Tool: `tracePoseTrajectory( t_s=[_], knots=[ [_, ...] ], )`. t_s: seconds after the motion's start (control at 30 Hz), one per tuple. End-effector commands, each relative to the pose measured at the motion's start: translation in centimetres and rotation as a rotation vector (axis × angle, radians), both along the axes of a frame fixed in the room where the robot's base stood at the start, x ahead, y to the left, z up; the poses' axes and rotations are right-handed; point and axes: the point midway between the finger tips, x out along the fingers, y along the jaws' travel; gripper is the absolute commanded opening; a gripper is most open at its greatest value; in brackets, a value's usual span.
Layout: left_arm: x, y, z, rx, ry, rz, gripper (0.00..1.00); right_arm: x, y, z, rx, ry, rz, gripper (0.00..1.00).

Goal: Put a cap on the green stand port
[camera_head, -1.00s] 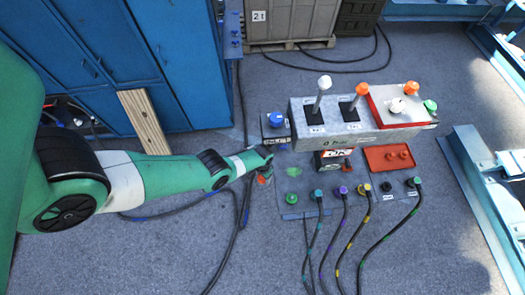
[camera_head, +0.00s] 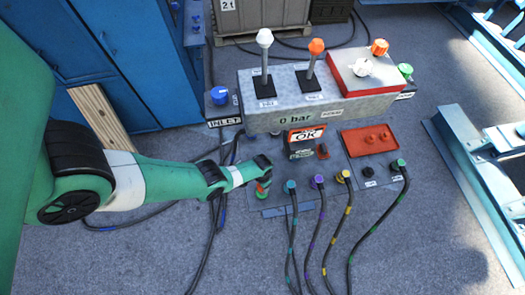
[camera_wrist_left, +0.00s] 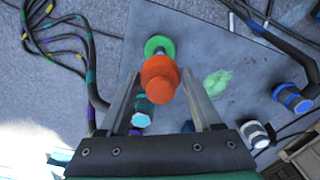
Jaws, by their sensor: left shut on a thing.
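My left gripper (camera_head: 262,174) is shut on an orange-red cap at the front left corner of the grey stand. In the left wrist view the cap (camera_wrist_left: 160,78) sits between the two fingers. The green stand port (camera_wrist_left: 159,45) shows as a green ring just beyond the cap, partly covered by it. In the head view the green port (camera_head: 263,195) is right under the gripper. The cap is over or against the port; I cannot tell whether it is seated. My right gripper is in neither current view.
A teal plug (camera_head: 291,186), a purple plug (camera_head: 317,181) and a yellow plug (camera_head: 343,175) with cables stand to the right. The lever box (camera_head: 318,108) and blue inlet knob (camera_head: 219,96) stand further back.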

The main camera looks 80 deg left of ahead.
Motion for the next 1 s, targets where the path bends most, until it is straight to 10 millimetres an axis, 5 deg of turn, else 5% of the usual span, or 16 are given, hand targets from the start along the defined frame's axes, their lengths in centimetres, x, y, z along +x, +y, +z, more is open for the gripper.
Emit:
tracePoseTrajectory(
  t_s=[0.5,1.0],
  knots=[
    [0.0,0.0,-7.3,0.000,0.000,0.000,0.00,0.0,0.0,-7.2,0.000,0.001,0.000,0.81],
    [0.0,0.0,-7.6,0.000,0.000,0.001,0.00,0.0,0.0,-7.5,0.000,0.001,0.000,0.81]
  ],
)
